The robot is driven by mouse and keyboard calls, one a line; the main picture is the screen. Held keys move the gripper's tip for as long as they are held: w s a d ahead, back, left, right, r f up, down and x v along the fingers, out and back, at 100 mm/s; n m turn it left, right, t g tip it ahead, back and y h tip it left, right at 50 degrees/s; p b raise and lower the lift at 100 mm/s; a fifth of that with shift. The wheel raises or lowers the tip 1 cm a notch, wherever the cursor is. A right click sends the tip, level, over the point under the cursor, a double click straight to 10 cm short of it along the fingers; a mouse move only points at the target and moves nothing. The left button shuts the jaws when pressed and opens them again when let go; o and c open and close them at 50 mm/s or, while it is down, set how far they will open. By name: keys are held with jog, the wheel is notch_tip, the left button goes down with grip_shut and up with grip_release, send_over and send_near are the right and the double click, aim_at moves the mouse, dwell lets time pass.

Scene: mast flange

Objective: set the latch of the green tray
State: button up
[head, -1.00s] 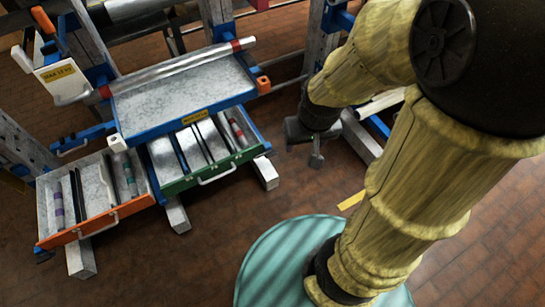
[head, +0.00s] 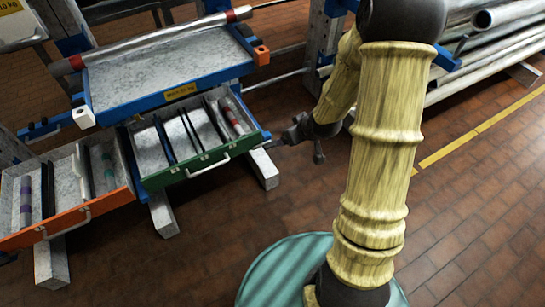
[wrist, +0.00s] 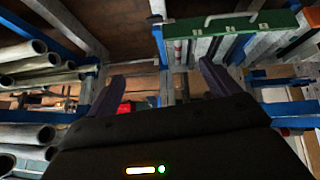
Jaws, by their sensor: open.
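The green tray (head: 205,165) is pulled out below a blue-edged shelf tray, its white handle (head: 208,168) facing me. It holds dark divider strips and a rod with red and white bands (head: 233,115). In the wrist view the green tray (wrist: 243,24) shows at the upper right, beyond the fingers. I cannot make out its latch for certain in either view. My gripper (head: 297,133) hangs to the right of the green tray's right front corner, apart from it. In the wrist view my gripper (wrist: 160,77) has its two dark fingers spread, with nothing held between them.
An orange tray (head: 70,220) is pulled out at the left, holding banded rods. A blue-edged tray (head: 165,90) above carries a long metal tube (head: 150,40). Rack posts and stacked pipes (head: 490,65) stand at the right. The brick floor in front is open.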

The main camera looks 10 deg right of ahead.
aim_at(273, 146)
jog(key=w+d+f+t+y+b, duration=0.1)
jog(key=w+f+t+b, duration=0.1)
jog(key=f+b, duration=0.7)
jog(key=w+f+t+y+b, duration=0.1)
jog(key=w+f+t+b, duration=0.2)
jog(key=f+b, duration=0.7)
jog(key=w+d+f+t+y+b, duration=0.1)
jog(key=f+t+b, duration=0.4)
jog(key=f+b, duration=0.5)
notch_tip(273, 146, down, 8)
jog(key=shift+w+d+f+m+y, duration=0.25)
jog(key=shift+w+d+m+y, duration=0.25)
jog(key=shift+w, duration=0.45)
jog(key=shift+a, duration=0.15)
jog(key=shift+w, duration=0.1)
jog(key=b+x, duration=0.2)
jog(key=x, duration=0.3)
jog(key=b+x, duration=0.3)
jog(key=x, duration=0.3)
jog(key=b+x, duration=0.3)
jog(key=x, duration=0.3)
jog(key=shift+w+a+r, duration=0.1)
jog(key=shift+r, duration=0.1)
jog(key=c, duration=1.4)
